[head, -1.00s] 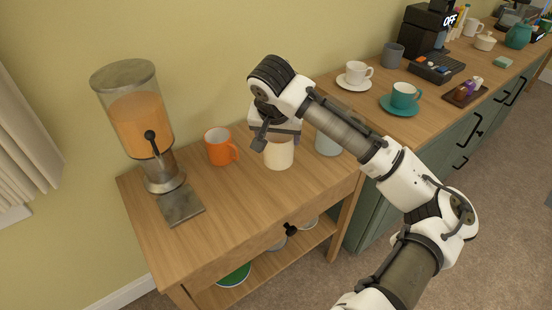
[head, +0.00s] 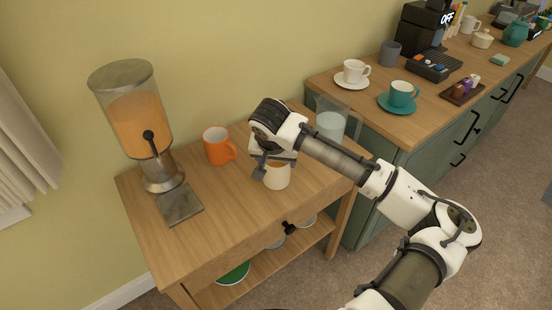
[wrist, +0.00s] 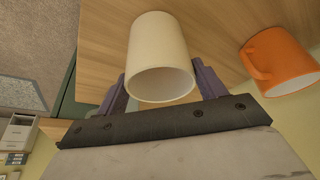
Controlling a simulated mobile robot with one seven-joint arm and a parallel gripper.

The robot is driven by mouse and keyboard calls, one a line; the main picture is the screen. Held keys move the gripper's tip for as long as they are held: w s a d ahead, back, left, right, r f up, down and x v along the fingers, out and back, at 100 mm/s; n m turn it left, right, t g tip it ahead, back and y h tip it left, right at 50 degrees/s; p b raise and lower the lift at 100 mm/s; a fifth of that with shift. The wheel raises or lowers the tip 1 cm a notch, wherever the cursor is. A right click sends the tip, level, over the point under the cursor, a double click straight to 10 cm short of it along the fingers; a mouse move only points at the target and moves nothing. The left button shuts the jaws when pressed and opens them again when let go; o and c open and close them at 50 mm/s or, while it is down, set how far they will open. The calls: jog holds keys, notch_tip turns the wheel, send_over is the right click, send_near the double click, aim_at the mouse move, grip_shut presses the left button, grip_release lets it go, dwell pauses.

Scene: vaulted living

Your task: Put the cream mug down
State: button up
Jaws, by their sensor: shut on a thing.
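The cream mug (head: 278,177) is at the front right of the small wooden table (head: 215,213). My gripper (head: 268,163) reaches down over it and is shut on it. In the wrist view the cream mug (wrist: 160,55) sits between the two fingers of my gripper (wrist: 161,88), with its open rim towards the camera. I cannot tell from these views whether its base touches the tabletop.
An orange mug (head: 219,146) stands left of my gripper, and it shows in the wrist view (wrist: 280,62). A juice dispenser (head: 140,122) stands further left. A clear pitcher (head: 331,124) is behind right. The front middle of the tabletop is clear.

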jog(key=o, duration=1.8)
jog(key=shift+o, duration=0.2)
jog(key=v, duration=1.2)
jog(key=shift+r, duration=0.15)
